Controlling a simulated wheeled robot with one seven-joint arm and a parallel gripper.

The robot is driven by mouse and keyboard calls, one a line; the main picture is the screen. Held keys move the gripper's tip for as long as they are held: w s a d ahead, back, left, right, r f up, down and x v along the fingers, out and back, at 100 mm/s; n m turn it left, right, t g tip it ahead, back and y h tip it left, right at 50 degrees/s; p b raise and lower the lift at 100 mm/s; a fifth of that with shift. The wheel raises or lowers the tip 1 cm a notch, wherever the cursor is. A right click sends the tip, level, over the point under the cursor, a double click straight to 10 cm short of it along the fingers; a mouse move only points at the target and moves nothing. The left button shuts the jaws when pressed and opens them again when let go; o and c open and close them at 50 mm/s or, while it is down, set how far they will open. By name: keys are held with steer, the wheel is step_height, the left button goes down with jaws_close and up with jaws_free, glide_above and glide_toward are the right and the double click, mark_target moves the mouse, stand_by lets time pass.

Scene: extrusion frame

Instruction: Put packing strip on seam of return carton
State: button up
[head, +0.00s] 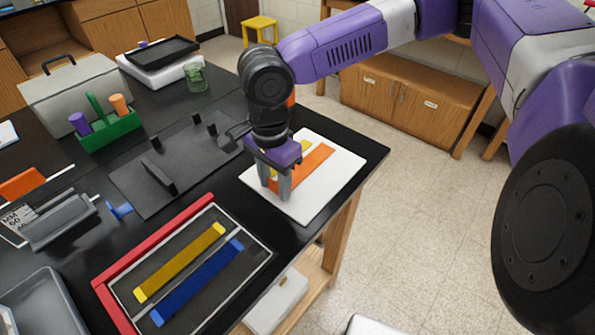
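My gripper (275,190) points down over the near left part of a white board (315,205) at the table's right corner. Its two fingers stand apart with nothing seen between them. An orange strip (312,165) lies on the board just right of the fingers, with a yellow piece (305,146) behind it, partly hidden by my gripper. A yellow strip (180,262) and a blue strip (198,282) lie side by side in a dark, light-edged tray (258,262). I cannot tell which strip is the packing strip, nor make out a carton seam.
A red bar (150,250) edges the tray. A dark plate with upright pegs (135,190) lies behind it. A green holder (108,133), grey case (75,90) and green cup (195,78) stand farther back. Open floor (430,220) lies right of the table.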

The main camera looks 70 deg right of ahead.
jaws_close()
step_height(320, 180, up, 20)
steer(key=p, duration=0.1)
stand_by(0.3)
